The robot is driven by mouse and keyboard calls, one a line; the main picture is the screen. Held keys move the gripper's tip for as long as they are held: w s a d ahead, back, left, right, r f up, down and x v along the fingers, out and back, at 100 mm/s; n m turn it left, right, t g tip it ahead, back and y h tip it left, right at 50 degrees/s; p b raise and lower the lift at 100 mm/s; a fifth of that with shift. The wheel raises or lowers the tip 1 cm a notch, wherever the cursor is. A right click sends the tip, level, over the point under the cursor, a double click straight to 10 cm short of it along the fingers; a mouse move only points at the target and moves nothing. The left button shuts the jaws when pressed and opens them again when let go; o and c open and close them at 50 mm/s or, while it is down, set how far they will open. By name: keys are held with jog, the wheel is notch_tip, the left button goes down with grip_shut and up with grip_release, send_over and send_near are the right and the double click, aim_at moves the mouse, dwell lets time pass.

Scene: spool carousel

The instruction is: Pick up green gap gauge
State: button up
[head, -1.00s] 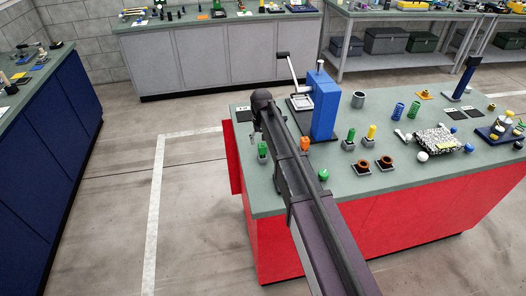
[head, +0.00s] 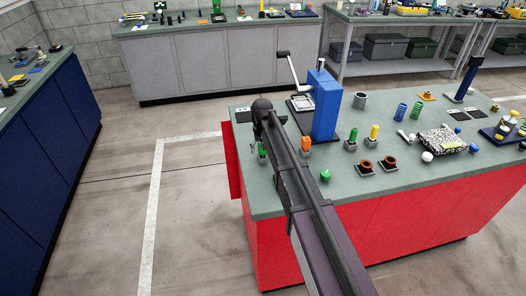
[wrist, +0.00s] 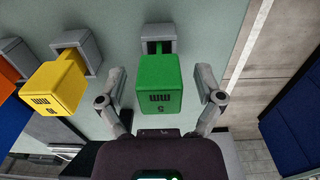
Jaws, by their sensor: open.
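The green gap gauge (wrist: 158,84) stands upright in a grey holder (wrist: 158,34) on the bench top, seen from above in the wrist view. My gripper (wrist: 161,82) is open, with one finger on each side of the green block. A visible gap remains on both sides, and it holds nothing. In the head view the green gauge (head: 262,149) is at the bench's left end, with my gripper (head: 261,142) over it and partly hiding it.
A yellow gauge (wrist: 55,84) in its own holder is close left in the wrist view, with an orange one (wrist: 6,80) beyond it. The blue press (head: 327,104) stands behind my arm. The bench's edge and floor lie right in the wrist view.

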dwell(0.3)
jog(key=c, duration=1.1)
jog(key=shift+r, duration=0.2)
notch_tip(320, 180, up, 4)
jog(key=p, duration=0.4)
jog(key=shift+f, duration=0.2)
jog(key=s+d, duration=0.2)
jog(key=s, duration=0.5)
jog(key=s+d+r+p, duration=0.1)
jog(key=s+d, duration=0.1)
jog(key=s, duration=0.6)
jog(key=shift+s+d, duration=0.15)
jog(key=shift+d, duration=0.2)
